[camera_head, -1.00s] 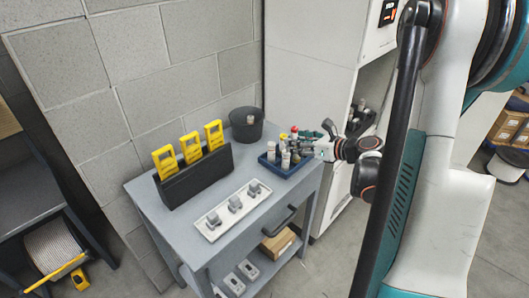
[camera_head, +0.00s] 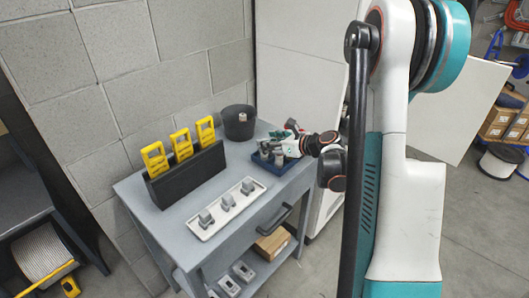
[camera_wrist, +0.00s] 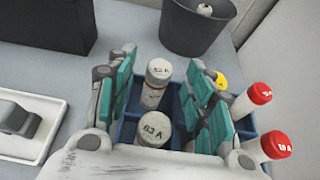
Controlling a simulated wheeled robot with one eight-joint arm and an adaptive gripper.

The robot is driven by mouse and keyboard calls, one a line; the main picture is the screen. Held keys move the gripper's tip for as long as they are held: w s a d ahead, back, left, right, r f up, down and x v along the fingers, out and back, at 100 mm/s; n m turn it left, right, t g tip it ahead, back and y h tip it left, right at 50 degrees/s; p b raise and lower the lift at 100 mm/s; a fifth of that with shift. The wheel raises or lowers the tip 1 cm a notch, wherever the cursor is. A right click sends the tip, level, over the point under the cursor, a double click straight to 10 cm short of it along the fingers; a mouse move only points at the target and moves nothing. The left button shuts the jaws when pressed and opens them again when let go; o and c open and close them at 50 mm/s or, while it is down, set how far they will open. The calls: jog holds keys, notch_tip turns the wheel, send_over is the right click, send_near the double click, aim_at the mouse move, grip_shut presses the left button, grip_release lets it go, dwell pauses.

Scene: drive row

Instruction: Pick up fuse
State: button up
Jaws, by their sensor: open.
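The fuses stand in a blue tray (camera_head: 284,168) at the right end of the grey cart. In the wrist view, two grey-capped fuses stand between my fingers: a near one (camera_wrist: 153,129) and a far one (camera_wrist: 157,82). Two red-capped fuses, (camera_wrist: 254,99) and (camera_wrist: 268,148), stand outside the right finger. A yellow-capped one (camera_wrist: 221,80) is mostly hidden behind that finger. My gripper (camera_wrist: 163,90) is open with teal pads on either side of the grey-capped fuses. In the head view my gripper (camera_head: 292,147) is over the tray and hides part of it.
A dark bucket (camera_head: 239,125) stands behind the tray. A black holder (camera_head: 188,177) with yellow handled pieces and a white tray (camera_head: 222,212) with grey blocks are to the left. A cabinet wall is behind. A bare strip of cart top (camera_head: 262,199) lies in front of the blue tray.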

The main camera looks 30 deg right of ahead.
jog(key=x, duration=0.3)
jog(key=shift+f+b, duration=0.1)
jog(key=shift+b, duration=0.3)
grip_shut()
